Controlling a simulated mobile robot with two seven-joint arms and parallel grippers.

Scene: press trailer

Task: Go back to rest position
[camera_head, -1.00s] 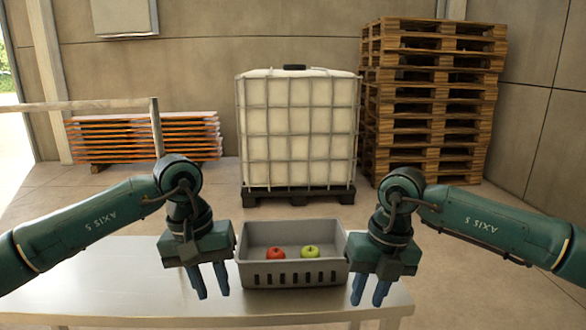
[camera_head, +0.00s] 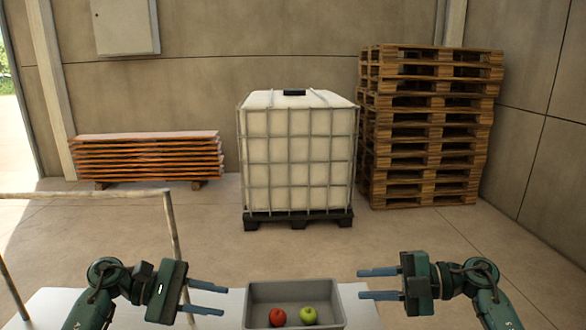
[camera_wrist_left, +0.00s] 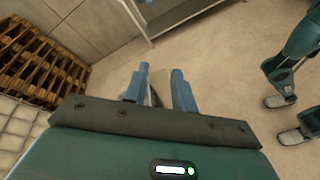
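My left gripper (camera_head: 226,302) is at the lower left of the head view, its two blue fingers pointing right, apart and with nothing between them. The fingers also show apart in the left wrist view (camera_wrist_left: 155,85). My right gripper (camera_head: 360,283) is at the lower right, its fingers pointing left, apart and empty. A grey bin (camera_head: 293,291) stands between the two grippers at the bottom edge. A red apple (camera_head: 277,317) and a green apple (camera_head: 308,316) lie in it. Neither gripper appears to touch the bin.
The bin stands on a pale table (camera_head: 362,312), partly cut off by the frame. A caged white tank (camera_head: 298,155) stands behind on the floor. Stacked wooden pallets (camera_head: 425,130) are at right, orange-edged boards (camera_head: 147,158) at left. A metal rail (camera_head: 90,194) stands at the left.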

